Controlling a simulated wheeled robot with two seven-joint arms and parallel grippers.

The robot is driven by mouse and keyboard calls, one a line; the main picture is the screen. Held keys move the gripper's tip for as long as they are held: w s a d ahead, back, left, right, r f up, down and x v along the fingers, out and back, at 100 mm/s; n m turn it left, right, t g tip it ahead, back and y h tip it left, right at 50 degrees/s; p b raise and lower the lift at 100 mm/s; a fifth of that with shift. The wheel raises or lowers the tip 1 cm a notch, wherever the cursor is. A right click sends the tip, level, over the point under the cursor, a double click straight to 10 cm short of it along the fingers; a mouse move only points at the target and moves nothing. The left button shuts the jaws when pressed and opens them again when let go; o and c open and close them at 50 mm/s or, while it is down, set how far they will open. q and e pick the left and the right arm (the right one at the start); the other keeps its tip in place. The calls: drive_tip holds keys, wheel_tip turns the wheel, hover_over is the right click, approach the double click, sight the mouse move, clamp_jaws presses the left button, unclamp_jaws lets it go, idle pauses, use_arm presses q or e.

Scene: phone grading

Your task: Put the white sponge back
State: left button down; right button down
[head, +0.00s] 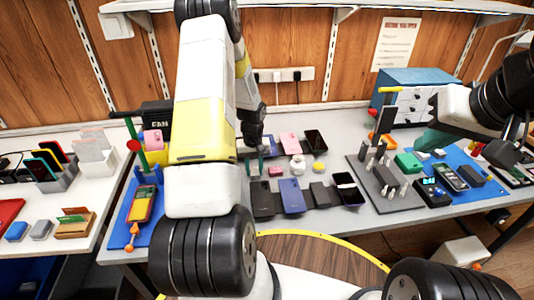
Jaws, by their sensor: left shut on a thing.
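I cannot clearly pick out the white sponge. A small white pot (298,165) stands to the right of this gripper, with a yellow round piece (319,167) beside it.
Several phones, including a blue one (291,195), lie along the front. A dark grey fixture (383,180) and a blue mat (478,191) with devices lie right. A drawer cabinet (410,98) stands behind. A green post (133,140) stands left. My left arm hides much of the table's left.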

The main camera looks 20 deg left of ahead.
use_arm(q)
drive_tip(key=c, duration=1)
unclamp_jaws()
drive_tip(key=shift+c, duration=0.2)
wheel_tip(320, 180, up, 12)
wheel_tip(320, 180, up, 12)
drive_tip(key=m+t, duration=0.1)
drive_tip(key=t, duration=0.1)
hover_over(254, 171)
drive_tip(key=s+d, duration=0.3)
drive_tip(key=d, duration=0.1)
drive_tip(key=s+d+r+m+t, duration=0.1)
drive_tip(key=s+d+r, duration=0.2)
drive_tip(key=s, duration=0.3)
drive_tip(key=s+d+r+m+t+h, duration=0.1)
drive_tip(key=s+d+r+m, duration=0.1)
drive_tip(key=s+r, duration=0.4)
drive_tip(key=s+d+r+m+t+h, duration=0.1)
drive_tip(key=s+d+r, duration=0.3)
drive_tip(key=s, duration=0.4)
drive_tip(key=shift+r+m+t, duration=0.4)
drive_tip(key=shift+r+t, duration=0.2)
drive_tip(key=shift+r, duration=0.15)
